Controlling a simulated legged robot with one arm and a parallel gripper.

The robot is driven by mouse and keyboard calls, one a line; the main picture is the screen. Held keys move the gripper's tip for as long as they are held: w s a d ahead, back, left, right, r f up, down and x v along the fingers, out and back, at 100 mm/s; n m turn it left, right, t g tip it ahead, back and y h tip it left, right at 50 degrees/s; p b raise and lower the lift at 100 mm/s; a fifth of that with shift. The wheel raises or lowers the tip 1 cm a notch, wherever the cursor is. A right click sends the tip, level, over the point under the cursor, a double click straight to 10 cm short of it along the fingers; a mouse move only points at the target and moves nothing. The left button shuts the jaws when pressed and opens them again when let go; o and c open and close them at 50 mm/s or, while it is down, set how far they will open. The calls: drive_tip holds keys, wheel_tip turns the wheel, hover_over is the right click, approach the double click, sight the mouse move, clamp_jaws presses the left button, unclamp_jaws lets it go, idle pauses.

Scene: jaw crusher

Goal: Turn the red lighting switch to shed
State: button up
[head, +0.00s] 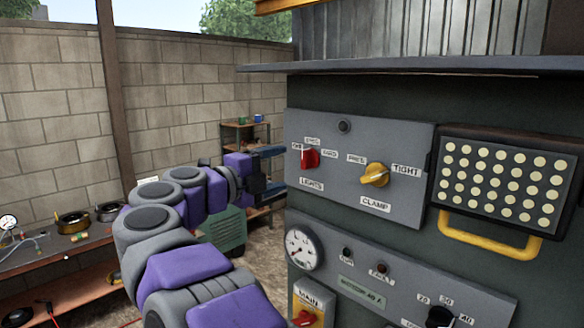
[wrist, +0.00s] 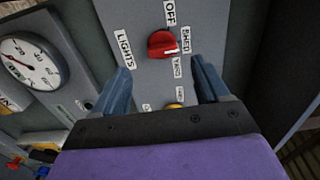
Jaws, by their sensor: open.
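The red lighting switch (head: 310,159) is a knob on the grey upper panel, with OFF, SHED and YARD labels around it and LIGHTS below. In the wrist view the red switch (wrist: 161,44) lies ahead, between the lines of the two fingers. A white mark shows on its right side there; which label it points to exactly I cannot tell. My gripper (head: 272,169) is open and empty, left of the panel in the head view, apart from the knob. Its blue fingers also show in the wrist view (wrist: 162,85).
A yellow clamp knob (head: 375,174) sits right of the red switch, partly showing low in the wrist view. A lamp with a yellow handle (head: 490,235) juts out further right. A gauge (head: 304,249) and a lower panel are below. A bench stands at the left.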

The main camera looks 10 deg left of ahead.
drive_tip(key=v, duration=0.9)
drive_tip(key=shift+s+a+b, duration=0.2)
drive_tip(key=shift+a+b, duration=0.1)
drive_tip(key=shift+a, duration=0.1)
drive_tip(key=shift+f, duration=0.1)
drive_tip(key=w+r+n+t+y+b, duration=0.4)
drive_tip(key=w+r+n+t+y, duration=0.2)
drive_tip(key=w+n+t+y, duration=0.15)
drive_tip(key=s+d+f+n+g+y+b, duration=0.2)
drive_tip(key=s+d+f+n+g+y, duration=0.25)
drive_tip(key=f, duration=0.75)
drive_tip(key=s+d+f+n+g+y+b, duration=0.1)
drive_tip(key=s+d+f+n+g+b, duration=0.3)
drive_tip(key=f+n, duration=0.6)
drive_tip(key=s+d+f+n+g+y+b, duration=0.1)
drive_tip(key=s+d+f+n+g+y, duration=0.35)
drive_tip(key=f, duration=0.95)
drive_tip(key=s+d+f+g+h+b, duration=0.1)
drive_tip(key=s+d+f, duration=0.4)
drive_tip(key=s, duration=0.5)
drive_tip(key=s+d+f+g+h+b, duration=0.1)
drive_tip(key=s+d+f+g+h, duration=0.2)
drive_tip(key=s+d+f+g, duration=0.3)
drive_tip(key=s+d+f+g+h+b, duration=0.1)
drive_tip(key=s+d+f, duration=0.5)
drive_tip(key=s, duration=0.9)
wheel_tip(320, 180, down, 3)
drive_tip(key=shift+d+m+g+h, duration=0.25)
drive_tip(key=shift+m+g+h, duration=0.35)
drive_tip(key=shift+g, duration=0.65)
